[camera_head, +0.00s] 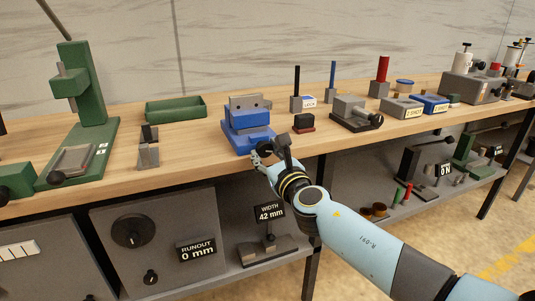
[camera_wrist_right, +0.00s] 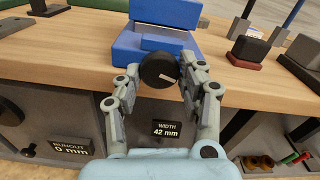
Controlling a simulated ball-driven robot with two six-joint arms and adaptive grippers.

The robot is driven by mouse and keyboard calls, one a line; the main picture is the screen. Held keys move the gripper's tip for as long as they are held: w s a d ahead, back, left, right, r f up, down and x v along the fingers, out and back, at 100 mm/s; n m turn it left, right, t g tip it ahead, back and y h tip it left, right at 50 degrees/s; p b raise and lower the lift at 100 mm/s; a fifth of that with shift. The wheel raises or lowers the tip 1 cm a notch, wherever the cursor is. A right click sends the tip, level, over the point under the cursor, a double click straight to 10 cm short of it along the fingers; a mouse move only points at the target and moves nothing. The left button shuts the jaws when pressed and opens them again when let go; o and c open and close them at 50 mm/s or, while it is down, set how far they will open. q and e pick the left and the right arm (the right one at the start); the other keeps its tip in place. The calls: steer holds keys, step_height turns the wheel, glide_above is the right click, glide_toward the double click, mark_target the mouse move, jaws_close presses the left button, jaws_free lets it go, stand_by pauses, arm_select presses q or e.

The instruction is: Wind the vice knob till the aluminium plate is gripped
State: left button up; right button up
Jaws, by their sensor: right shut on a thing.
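The blue vice (camera_head: 248,136) stands at the front edge of the bench in the head view. The grey aluminium plate (camera_head: 249,103), with small holes, stands upright at its top; whether the jaws press on it cannot be told. In the wrist view the vice body (camera_wrist_right: 150,48) fills the top middle. The round black vice knob (camera_wrist_right: 158,71), with a pale mark on its face, sits on the vice's front. My right gripper (camera_head: 272,150) is at the vice's front, its fingers shut on the knob, one on each side in the wrist view (camera_wrist_right: 158,80). My left gripper is not in view.
A green tray (camera_head: 176,108) lies behind to the left. A "WIDTH 42 mm" sign (camera_head: 270,212) stands on the shelf below.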

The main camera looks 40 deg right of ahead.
steer(key=o, duration=1.2)
steer(key=shift+f, duration=0.1)
steer(key=shift+c, duration=0.2)
steer(key=v, duration=1.2)
